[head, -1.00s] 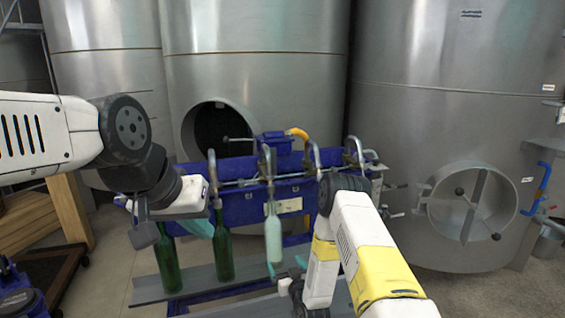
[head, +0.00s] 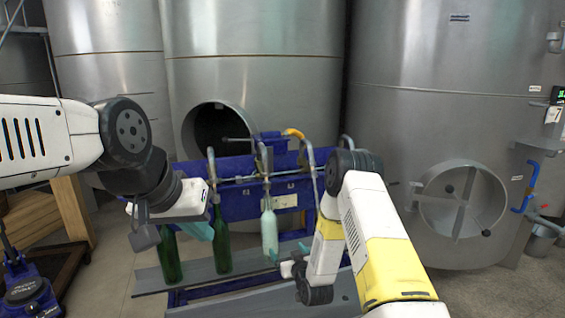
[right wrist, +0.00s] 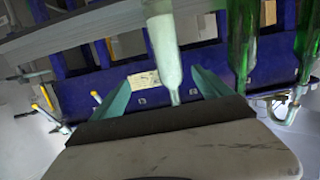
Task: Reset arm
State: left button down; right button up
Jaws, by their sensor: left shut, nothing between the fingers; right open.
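My left gripper (head: 200,231) is at the left of the head view, in front of the blue filler. Its teal fingers are shut and empty, partly hidden by my wrist. My right gripper (head: 288,257) is low in front of the filler, close to the pale bottle (head: 269,232). The pale bottle stands upright under a filler spout.
Two green bottles (head: 168,262) (head: 221,245) stand left of the pale one at the blue filler (head: 240,205). A grey board (head: 205,287) runs beneath them. Large steel tanks (head: 255,90) stand behind. A blue machine (head: 28,295) is at lower left.

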jog(key=w+d+r+g+h, duration=0.1)
jog(key=w+d+r+g, duration=0.15)
jog(key=r, duration=1.05)
jog(key=s+d+r+m+g+h, duration=0.15)
jog(key=s+d+r, duration=0.35)
jog(key=s+r, duration=0.5)
jog(key=s+d+r+g, duration=0.1)
jog(key=s+r, duration=0.2)
jog(key=s, duration=0.6)
jog(key=s+d+r+m+g, duration=0.1)
jog(key=s+r, duration=0.3)
jog(key=s, duration=0.6)
jog(key=s+d+r+g, duration=0.2)
jog(key=s+d+r, duration=0.1)
jog(key=s, duration=0.6)
jog(key=shift+s+r+g, duration=0.3)
jog(key=shift+s+r, duration=0.05)
jog(key=shift+r, duration=0.4)
